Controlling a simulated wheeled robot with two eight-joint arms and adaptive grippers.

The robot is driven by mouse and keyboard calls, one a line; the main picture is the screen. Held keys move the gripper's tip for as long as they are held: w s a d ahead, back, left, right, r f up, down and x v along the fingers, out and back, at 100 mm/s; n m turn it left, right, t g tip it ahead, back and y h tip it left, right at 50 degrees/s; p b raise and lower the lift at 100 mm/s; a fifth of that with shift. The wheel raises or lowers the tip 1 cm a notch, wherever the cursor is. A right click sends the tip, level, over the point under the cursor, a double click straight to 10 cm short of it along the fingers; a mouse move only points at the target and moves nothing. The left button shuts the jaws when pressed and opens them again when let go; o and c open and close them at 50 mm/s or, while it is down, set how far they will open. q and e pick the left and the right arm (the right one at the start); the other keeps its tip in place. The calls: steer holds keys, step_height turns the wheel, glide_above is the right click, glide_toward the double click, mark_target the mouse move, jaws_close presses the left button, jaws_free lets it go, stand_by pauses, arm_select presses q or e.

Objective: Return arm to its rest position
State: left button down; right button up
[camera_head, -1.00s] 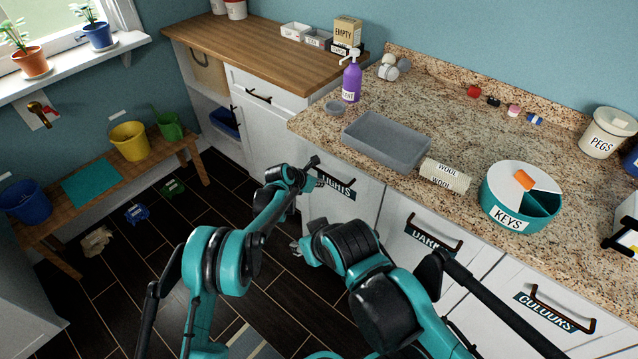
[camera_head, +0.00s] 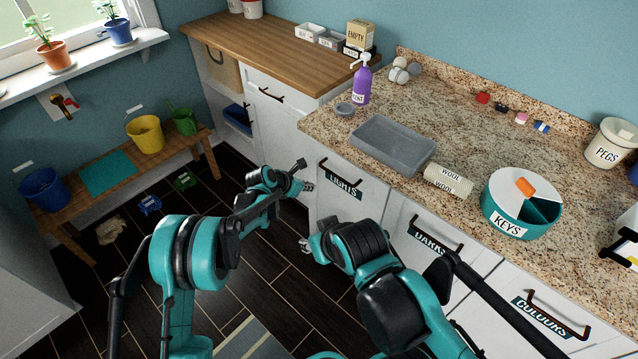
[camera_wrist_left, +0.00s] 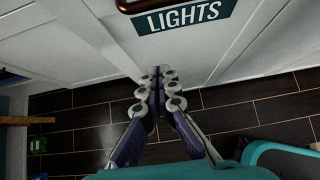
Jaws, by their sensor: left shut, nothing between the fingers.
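My left gripper (camera_head: 308,186) is in front of the white cabinet, just left of the drawer marked LIGHTS (camera_head: 334,199). In the left wrist view my left gripper (camera_wrist_left: 161,72) is shut and empty, its two fingers side by side. They point at the white cabinet front, below the LIGHTS label (camera_wrist_left: 184,16) and the drawer's handle. My right gripper (camera_head: 306,245) shows only in small part, low over the dark floor, mostly hidden by my right arm. Its fingers are too small to read.
The granite counter (camera_head: 455,130) holds a grey tray (camera_head: 392,146), a rolled WOOL bundle (camera_head: 447,181), a KEYS bowl (camera_head: 510,225) and a purple bottle (camera_head: 362,85). Drawer handles stick out from the cabinet front. A wooden bench (camera_head: 130,165) with buckets stands at the left.

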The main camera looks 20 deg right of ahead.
arm_select(q)
steer(key=v, duration=0.3)
steer(key=shift+s+d, duration=0.1)
steer(key=s+a+r+m+t+y, duration=0.15)
steer(key=s+a+r+m, duration=0.3)
steer(key=a+r, duration=0.6)
steer(key=s+a+r+m+t+y, duration=0.1)
steer(key=s+a+r+m+y, duration=0.15)
steer(key=a+r+m, duration=0.8)
steer(key=s+a+f+m+y, duration=0.1)
steer(key=s+a+m+y, duration=0.1)
steer(key=s+a, duration=0.9)
steer(key=s+a+f+m+t+y, duration=0.1)
steer(key=s+a+m, duration=0.4)
steer(key=s+a, duration=0.6)
steer(key=shift+a+f+y, duration=0.6)
steer(key=shift+a+y, duration=0.1)
